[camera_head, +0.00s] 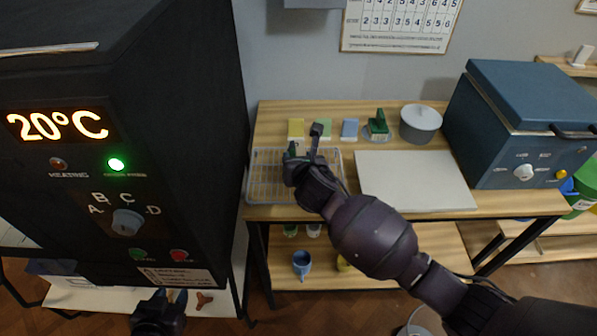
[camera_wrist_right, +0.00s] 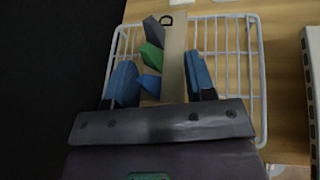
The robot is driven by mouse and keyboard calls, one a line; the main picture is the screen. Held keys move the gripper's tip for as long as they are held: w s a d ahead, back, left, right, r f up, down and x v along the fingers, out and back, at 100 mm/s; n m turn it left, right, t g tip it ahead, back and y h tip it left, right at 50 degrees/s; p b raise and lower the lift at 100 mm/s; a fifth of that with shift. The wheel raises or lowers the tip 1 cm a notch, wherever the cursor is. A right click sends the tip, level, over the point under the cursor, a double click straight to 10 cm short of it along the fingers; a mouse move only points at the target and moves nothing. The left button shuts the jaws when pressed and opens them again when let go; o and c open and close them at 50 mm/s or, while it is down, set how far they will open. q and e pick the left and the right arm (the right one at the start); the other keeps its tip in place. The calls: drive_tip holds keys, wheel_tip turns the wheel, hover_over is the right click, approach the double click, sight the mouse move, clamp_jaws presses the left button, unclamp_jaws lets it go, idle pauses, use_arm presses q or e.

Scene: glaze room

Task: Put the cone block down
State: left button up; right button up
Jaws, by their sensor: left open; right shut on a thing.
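The cone block (camera_wrist_right: 174,62) is a tan bar with dark grey-blue, green and blue cones leaning out from its left side. In the right wrist view it lies between the blue-tipped fingers of my right gripper (camera_wrist_right: 160,78), which is shut on it. In the head view my right gripper (camera_head: 303,150) is above the wire rack (camera_head: 264,190) on the wooden table; the block is mostly hidden there. I cannot tell whether the block touches the rack. My left gripper (camera_head: 168,298) is open at the bottom, below the black kiln (camera_head: 200,120), and looks empty.
A white board (camera_head: 415,180) lies right of the rack. Yellow (camera_head: 296,128), green (camera_head: 325,130) and blue (camera_head: 349,128) blocks, a green item (camera_head: 377,122) and a grey pot (camera_head: 421,124) stand behind. A blue kiln (camera_head: 490,140) stands at right. A brown three-armed piece (camera_head: 203,299) lies near my left gripper.

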wheel_tip(320, 180, down, 4)
drive_tip(key=shift+f+b, duration=0.1)
drive_tip(key=shift+b, duration=0.2)
drive_tip(key=o, duration=1.3)
drive_tip(key=shift+f, duration=0.1)
drive_tip(key=p+v, duration=0.1)
drive_tip(key=v, duration=1.1)
